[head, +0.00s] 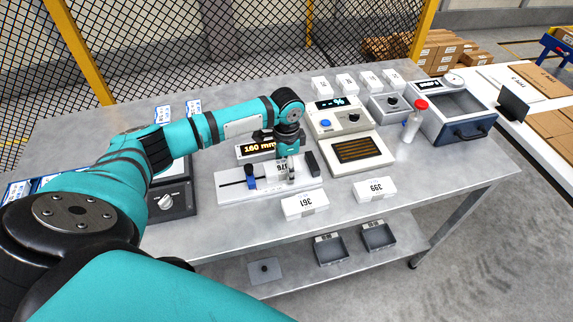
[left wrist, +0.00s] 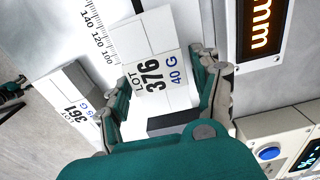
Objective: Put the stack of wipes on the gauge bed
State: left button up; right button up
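The stack of wipes (left wrist: 155,75), a white block marked LOT 376, 40 G, lies between the fingers of my left gripper (left wrist: 163,88) in the left wrist view. The fingers are against its two sides. In the head view my left gripper (head: 291,180) points down at the gauge bed (head: 232,193), a white plate with a scale, a blue slider (head: 251,178) and a dark end block (head: 312,163). The stack is over the bed; I cannot tell whether it touches it. My right gripper is not in view.
White blocks marked 361 (head: 304,204) and 399 (head: 375,189) lie along the bench's front. A 160 mm display (head: 257,149) stands behind the gauge. A beige device (head: 357,153), a red-capped bottle (head: 413,122) and a grey drawer box (head: 458,112) stand to the right.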

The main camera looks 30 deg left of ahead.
pick_arm(q)
jog(key=shift+r, duration=0.45)
notch_tip(320, 180, up, 12)
jog(key=b, duration=0.2)
jog(key=shift+f+b, duration=0.25)
jog(key=shift+b, duration=0.15)
